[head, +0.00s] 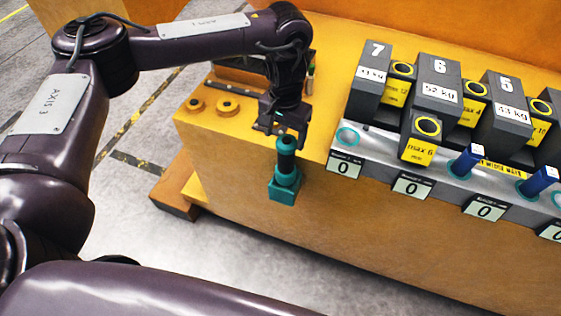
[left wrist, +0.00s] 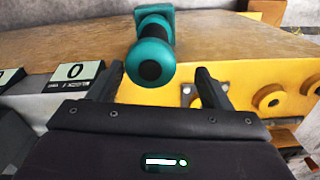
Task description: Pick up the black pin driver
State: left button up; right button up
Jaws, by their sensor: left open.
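A teal tool with a dark band (head: 286,160), a round knob on top and a square block at its lower end shows at the front edge of the yellow bench. It is mostly teal, and I see no clearly all-black driver. My left gripper (head: 280,128) is open just above the knob. In the left wrist view, the knob of the teal tool (left wrist: 150,62), with a black centre, faces the camera. It lies between the lines of the open left fingers (left wrist: 160,80), and I cannot tell whether they touch it. My right gripper is not in view.
The yellow bench (head: 235,140) carries grey numbered weights (head: 437,85) at right, with yellow-and-black blocks between them. Blue pegs (head: 465,162) stand on a metal rail above "0" displays (head: 343,169).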

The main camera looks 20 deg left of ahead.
aim_at(287, 153)
pick_arm(q)
jog(key=shift+s+d+f, duration=0.15)
jog(key=shift+d+f, duration=0.05)
jog(key=shift+f, duration=0.2)
jog(key=shift+s+d+f, duration=0.15)
jog(key=shift+f, duration=0.25)
notch_tip(287, 153, down, 5)
jog(key=shift+s, duration=0.1)
jog(key=shift+d+r, duration=0.1)
jog(key=shift+d, duration=0.05)
grip_shut()
